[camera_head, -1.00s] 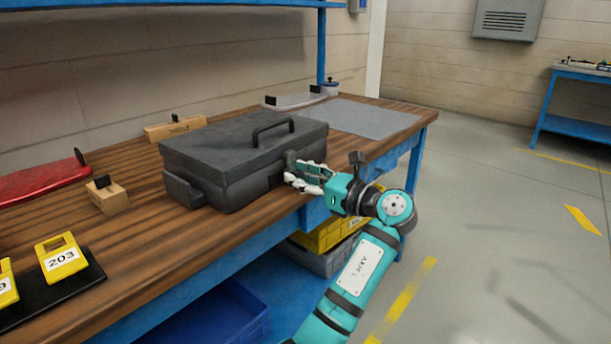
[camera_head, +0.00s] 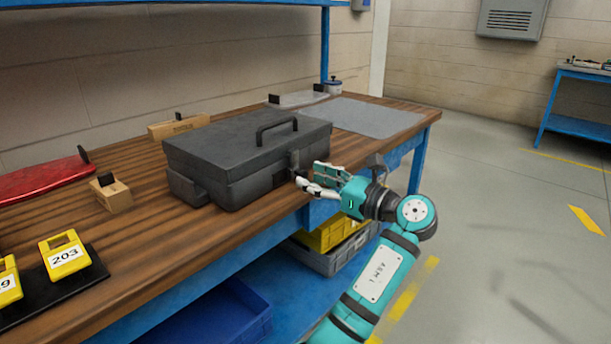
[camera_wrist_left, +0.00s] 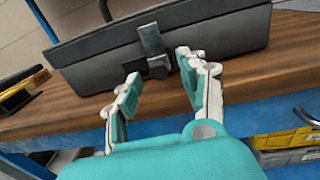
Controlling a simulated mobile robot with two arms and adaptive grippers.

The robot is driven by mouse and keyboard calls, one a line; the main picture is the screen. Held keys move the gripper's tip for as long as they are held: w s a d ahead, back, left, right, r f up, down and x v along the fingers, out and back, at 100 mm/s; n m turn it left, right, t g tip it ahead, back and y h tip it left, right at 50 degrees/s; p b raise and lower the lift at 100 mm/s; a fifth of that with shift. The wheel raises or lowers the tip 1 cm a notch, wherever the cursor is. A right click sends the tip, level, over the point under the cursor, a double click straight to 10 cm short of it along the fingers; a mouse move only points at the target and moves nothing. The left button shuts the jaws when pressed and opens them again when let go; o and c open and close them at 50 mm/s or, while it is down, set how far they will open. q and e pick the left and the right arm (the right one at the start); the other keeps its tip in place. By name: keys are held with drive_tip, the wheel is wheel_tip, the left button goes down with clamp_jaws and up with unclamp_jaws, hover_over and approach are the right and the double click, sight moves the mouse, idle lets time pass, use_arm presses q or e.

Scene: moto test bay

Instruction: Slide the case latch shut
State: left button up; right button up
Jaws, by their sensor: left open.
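A dark grey case (camera_head: 225,178) with a top handle stands on the wooden bench, its lid down. Its latch (camera_head: 294,161) is a small grey piece on the front face. In the left wrist view the latch (camera_wrist_left: 151,42) reaches from the lid across the seam, with a darker block at its lower end. I cannot tell whether it is fully shut. My left gripper (camera_head: 308,174) is open and empty, just in front of the latch. In the left wrist view its fingertips (camera_wrist_left: 158,66) stand apart, either side of the latch's lower end. My right gripper is out of view.
The wooden bench (camera_head: 140,245) has a free strip before the case. A grey mat (camera_head: 375,118) lies to the right. Crates (camera_head: 328,234) sit below.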

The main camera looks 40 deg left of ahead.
use_arm(q)
drive_tip(key=d, duration=0.9)
drive_tip(key=shift+s, duration=0.1)
